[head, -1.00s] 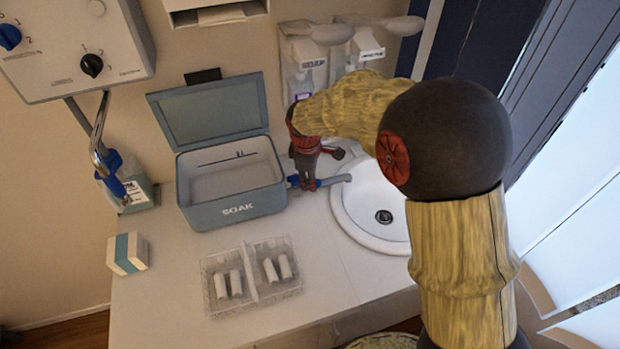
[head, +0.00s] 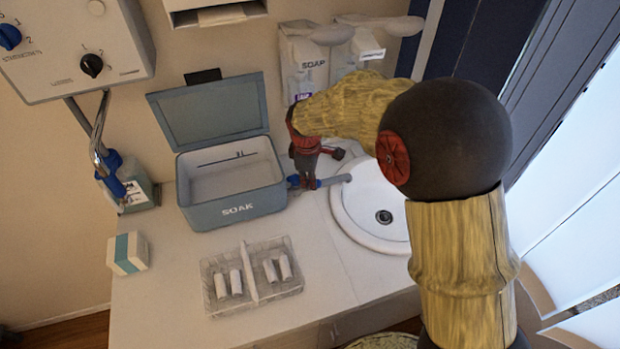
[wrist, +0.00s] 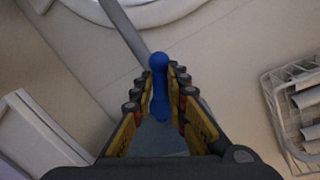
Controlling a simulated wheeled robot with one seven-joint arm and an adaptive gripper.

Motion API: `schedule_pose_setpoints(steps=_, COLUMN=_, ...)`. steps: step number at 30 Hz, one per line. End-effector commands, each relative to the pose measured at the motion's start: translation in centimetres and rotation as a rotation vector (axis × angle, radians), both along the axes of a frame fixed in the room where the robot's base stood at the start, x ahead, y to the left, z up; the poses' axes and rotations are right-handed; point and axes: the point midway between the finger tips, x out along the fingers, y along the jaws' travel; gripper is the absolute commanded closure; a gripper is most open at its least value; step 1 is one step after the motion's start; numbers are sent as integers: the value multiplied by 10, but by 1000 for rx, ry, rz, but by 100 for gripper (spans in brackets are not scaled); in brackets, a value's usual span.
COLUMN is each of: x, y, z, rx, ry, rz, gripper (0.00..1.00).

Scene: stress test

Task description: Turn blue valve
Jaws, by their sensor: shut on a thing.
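The blue valve handle (wrist: 159,82) lies between my gripper's fingers (wrist: 159,90) in the wrist view, and the fingers are shut on it. The grey faucet spout (head: 338,180) reaches from there to the right over the basin. The fingers hide part of the valve in the head view.
The open box marked SOAK (head: 238,209) stands close to the left of my gripper. The white sink (head: 345,222) is at the right. Soap dispensers (head: 305,65) hang behind. A wall panel (head: 75,45) has another blue knob.

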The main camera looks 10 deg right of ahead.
Motion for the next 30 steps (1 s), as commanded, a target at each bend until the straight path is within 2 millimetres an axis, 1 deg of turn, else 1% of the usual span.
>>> schedule_pose_setpoints(steps=8, x=-3, y=2, z=1, rx=0, ry=1, rz=-74, gripper=100)
schedule_pose_setpoints(steps=24, x=-16, y=13, z=1, rx=-1, ry=-1, rz=-467, gripper=100)
schedule_pose_setpoints(steps=30, x=-20, y=17, z=0, rx=-2, ry=1, rz=-578, gripper=100)
